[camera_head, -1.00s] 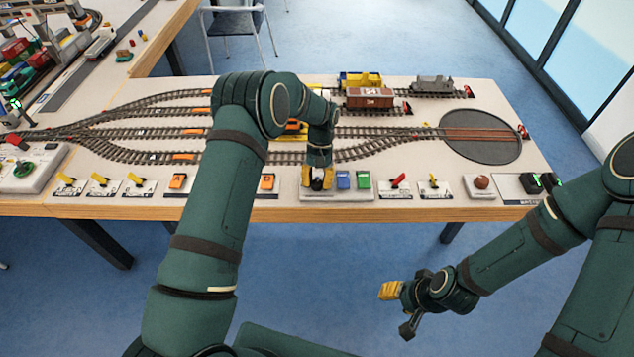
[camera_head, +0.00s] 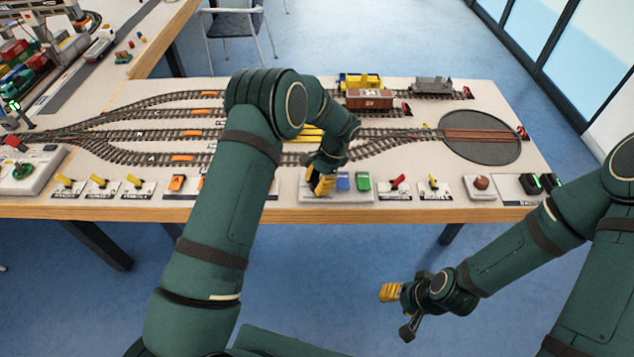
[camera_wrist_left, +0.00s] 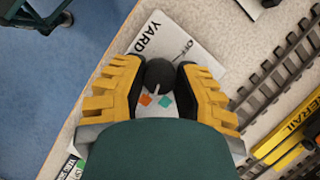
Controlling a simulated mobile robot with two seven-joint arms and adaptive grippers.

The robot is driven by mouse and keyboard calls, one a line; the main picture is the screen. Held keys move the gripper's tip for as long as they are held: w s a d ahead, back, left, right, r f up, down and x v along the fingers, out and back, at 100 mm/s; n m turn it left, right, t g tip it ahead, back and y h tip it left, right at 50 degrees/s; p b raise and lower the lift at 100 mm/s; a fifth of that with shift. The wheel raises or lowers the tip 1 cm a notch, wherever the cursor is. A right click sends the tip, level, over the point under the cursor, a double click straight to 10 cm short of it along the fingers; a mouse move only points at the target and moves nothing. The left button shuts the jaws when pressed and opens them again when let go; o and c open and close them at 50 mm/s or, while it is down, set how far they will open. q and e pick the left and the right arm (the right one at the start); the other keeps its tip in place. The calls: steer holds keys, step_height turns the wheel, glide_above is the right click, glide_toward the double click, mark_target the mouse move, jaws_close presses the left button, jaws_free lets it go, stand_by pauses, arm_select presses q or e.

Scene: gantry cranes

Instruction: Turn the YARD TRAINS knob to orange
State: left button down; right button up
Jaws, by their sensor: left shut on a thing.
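My left gripper (camera_head: 321,183) is at the front edge of the layout table, over a pale panel (camera_head: 350,197). In the left wrist view the dark round knob (camera_wrist_left: 158,74) sits between the yellow fingers of my left gripper (camera_wrist_left: 159,82), which is shut on it. The knob's plate (camera_wrist_left: 167,40) shows the letters YARD and an OFF mark. I cannot tell which mark the knob points to. My right gripper (camera_head: 400,308) is open and empty, in front of the table over the floor.
Tracks and a brown wagon (camera_head: 369,99) lie behind. The floor in front is clear.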

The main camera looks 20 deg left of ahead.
arm_select(q)
steer(key=shift+s+f+m, duration=0.2)
steer(key=shift+m, duration=0.5)
steer(key=c, duration=0.6)
jaws_free()
steer(key=shift+r, duration=0.1)
steer(key=shift+w+y, duration=0.1)
steer(key=shift+y, duration=0.2)
steer(key=shift+w+d+r, duration=0.1)
steer(key=shift+w+r, duration=0.05)
steer(key=shift+r, duration=0.3)
steer(key=v, duration=1.1)
steer(key=shift+s+r, duration=0.1)
steer(key=shift+s, duration=0.2)
